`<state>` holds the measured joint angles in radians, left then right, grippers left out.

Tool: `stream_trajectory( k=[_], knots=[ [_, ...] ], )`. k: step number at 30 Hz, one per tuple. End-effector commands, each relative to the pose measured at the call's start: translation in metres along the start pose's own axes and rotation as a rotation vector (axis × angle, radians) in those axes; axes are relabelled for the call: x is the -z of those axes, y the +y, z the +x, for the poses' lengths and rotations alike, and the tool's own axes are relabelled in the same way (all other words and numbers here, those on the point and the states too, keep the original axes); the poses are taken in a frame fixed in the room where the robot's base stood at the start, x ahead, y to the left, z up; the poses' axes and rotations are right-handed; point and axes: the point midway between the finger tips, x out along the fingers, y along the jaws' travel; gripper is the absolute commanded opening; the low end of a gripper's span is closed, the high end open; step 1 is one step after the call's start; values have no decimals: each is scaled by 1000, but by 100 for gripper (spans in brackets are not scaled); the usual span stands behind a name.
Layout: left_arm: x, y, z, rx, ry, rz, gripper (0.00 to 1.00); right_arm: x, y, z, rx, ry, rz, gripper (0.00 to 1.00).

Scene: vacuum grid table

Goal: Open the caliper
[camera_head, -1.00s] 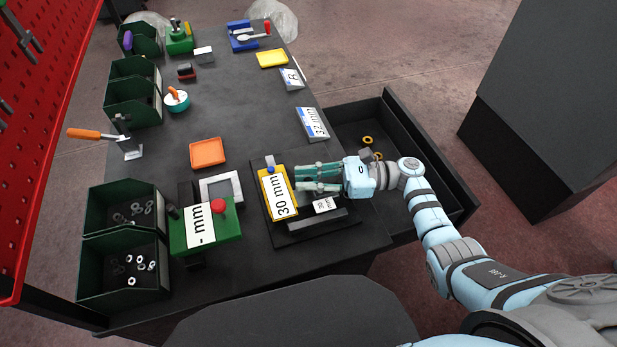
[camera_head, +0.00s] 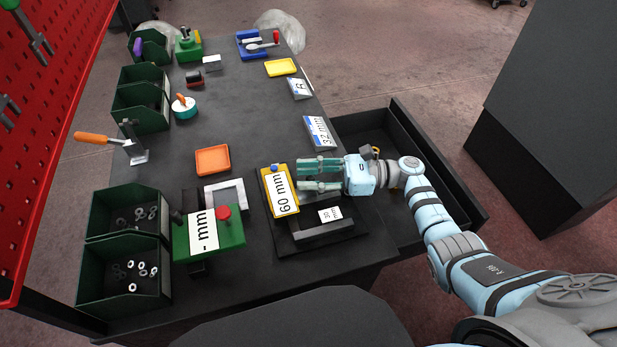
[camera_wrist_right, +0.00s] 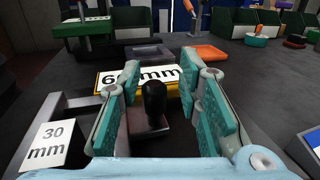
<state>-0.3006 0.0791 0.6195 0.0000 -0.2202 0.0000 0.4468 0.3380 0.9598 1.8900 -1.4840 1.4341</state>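The caliper has a yellow display (camera_head: 270,178) with a white plate reading "60 mm" and a small blue knob. Its dark base (camera_head: 318,237) lies at the table's right edge and carries a white "30 mm" block (camera_head: 330,214). My right gripper (camera_head: 300,176) is over the caliper beside the display. In the right wrist view its teal fingers (camera_wrist_right: 160,100) are apart, with a black upright knob (camera_wrist_right: 153,97) between them. Gaps show on both sides of the knob. The display (camera_wrist_right: 178,88) is partly hidden behind the fingers there. My left gripper is not in view.
A green device (camera_head: 218,240) with a red knob and "- mm" plate stands left of the caliper. An orange tray (camera_head: 212,160) lies behind. Green bins (camera_head: 125,258) with nuts line the left. An open drawer (camera_head: 440,160) is beneath my right arm.

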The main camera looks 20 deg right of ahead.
Motion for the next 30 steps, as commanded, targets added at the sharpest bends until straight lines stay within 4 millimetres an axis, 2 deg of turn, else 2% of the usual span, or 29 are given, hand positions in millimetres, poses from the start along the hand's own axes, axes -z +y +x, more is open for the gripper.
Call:
stream_trajectory(
  k=[8, 11, 14, 22, 25, 30],
  knots=[
    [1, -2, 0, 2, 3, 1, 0, 1, 0, 0, -3, 1, 1, 38],
    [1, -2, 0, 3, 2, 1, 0, 1, 0, -7, -2, 2, 2, 38],
    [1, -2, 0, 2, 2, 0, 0, 1, 0, -26, -1, 4, 3, 38],
    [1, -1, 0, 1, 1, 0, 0, 1, -2, -98, 0, 2, 3, 38],
    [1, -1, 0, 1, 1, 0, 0, 1, -2, -114, -1, 1, 3, 38],
    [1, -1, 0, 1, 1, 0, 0, 1, -1, -121, -3, 0, 2, 38]
  ],
)
